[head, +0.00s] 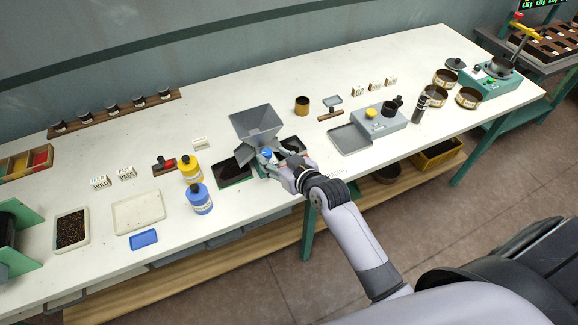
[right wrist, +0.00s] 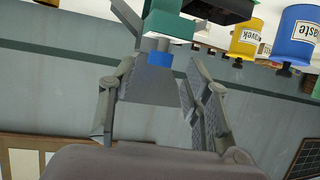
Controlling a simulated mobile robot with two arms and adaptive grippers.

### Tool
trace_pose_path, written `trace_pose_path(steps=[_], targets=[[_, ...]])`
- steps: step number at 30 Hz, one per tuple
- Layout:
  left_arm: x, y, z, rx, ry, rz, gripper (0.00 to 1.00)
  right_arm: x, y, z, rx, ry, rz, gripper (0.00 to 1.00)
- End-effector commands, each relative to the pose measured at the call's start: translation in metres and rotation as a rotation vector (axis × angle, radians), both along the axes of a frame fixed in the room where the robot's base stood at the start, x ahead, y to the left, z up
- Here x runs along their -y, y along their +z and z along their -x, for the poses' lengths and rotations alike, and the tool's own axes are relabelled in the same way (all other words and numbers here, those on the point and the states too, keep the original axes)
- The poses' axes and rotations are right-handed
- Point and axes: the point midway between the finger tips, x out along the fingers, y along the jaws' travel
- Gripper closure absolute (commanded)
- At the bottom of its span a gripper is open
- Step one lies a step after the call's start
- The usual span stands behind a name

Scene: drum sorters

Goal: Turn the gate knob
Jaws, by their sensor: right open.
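A grey hopper (head: 256,124) stands near the middle of the bench, with a small blue knob (head: 266,153) low on its front. My right gripper (head: 270,163) is at the front of the hopper, right by the knob. In the right wrist view the blue knob (right wrist: 159,60) shows beyond the open fingers of the right gripper (right wrist: 157,85), roughly between them. I cannot tell whether a finger touches it. The fingers and wrist hide part of the hopper's lower front. My left gripper is not in view.
Dark trays (head: 235,172) lie under the hopper. A grey scale-like device (head: 382,120) and a flat grey tray (head: 350,139) are to the right. The bench's front left is partly clear.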

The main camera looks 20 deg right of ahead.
Motion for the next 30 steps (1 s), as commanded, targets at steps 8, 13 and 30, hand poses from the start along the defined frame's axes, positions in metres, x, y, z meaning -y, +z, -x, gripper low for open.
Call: trace_pose_path(steps=[8, 13, 30], targets=[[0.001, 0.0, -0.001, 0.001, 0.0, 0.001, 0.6, 0.012, 0.021, 0.053, -0.002, -0.001, 0.002, 0.55], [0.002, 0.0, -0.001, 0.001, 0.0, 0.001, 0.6, 0.017, 0.032, 0.076, -0.001, -0.001, 0.001, 0.55], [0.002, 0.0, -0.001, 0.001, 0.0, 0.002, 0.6, 0.019, 0.037, 0.088, 0.0, -0.001, 0.0, 0.55]])
